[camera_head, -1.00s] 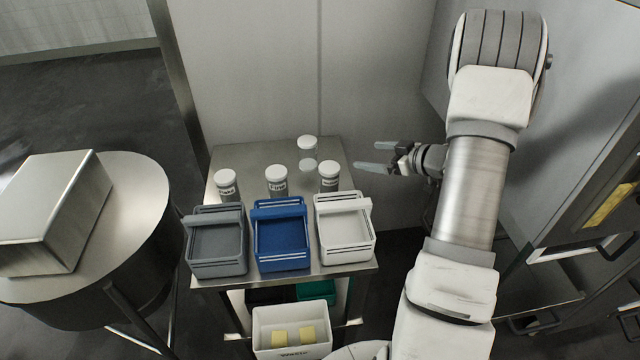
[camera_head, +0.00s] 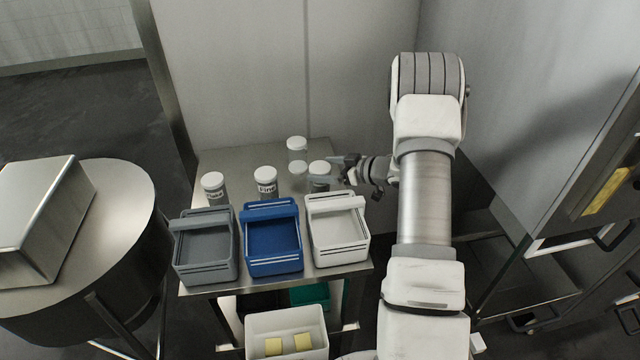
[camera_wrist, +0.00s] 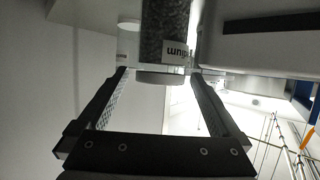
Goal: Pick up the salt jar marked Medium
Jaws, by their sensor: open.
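The Medium salt jar (camera_head: 319,173) stands on the steel table behind the white tray, with a white lid and dark grey contents. In the wrist view the jar (camera_wrist: 165,30) appears upside down, its label partly showing and ending in "dium". My gripper (camera_head: 332,170) comes in from the right at the height of this jar. In the wrist view the two open fingers (camera_wrist: 162,74) lie on either side of the jar's lid, with visible gaps. The fingers partly cover the jar in the head view.
A clear jar (camera_head: 297,153) stands close behind. The Fine jar (camera_head: 266,183) and another jar (camera_head: 214,188) stand left. Grey (camera_head: 205,272), blue (camera_head: 274,266) and white (camera_head: 341,256) trays line the front. A white bin (camera_head: 287,322) with yellow pieces sits below.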

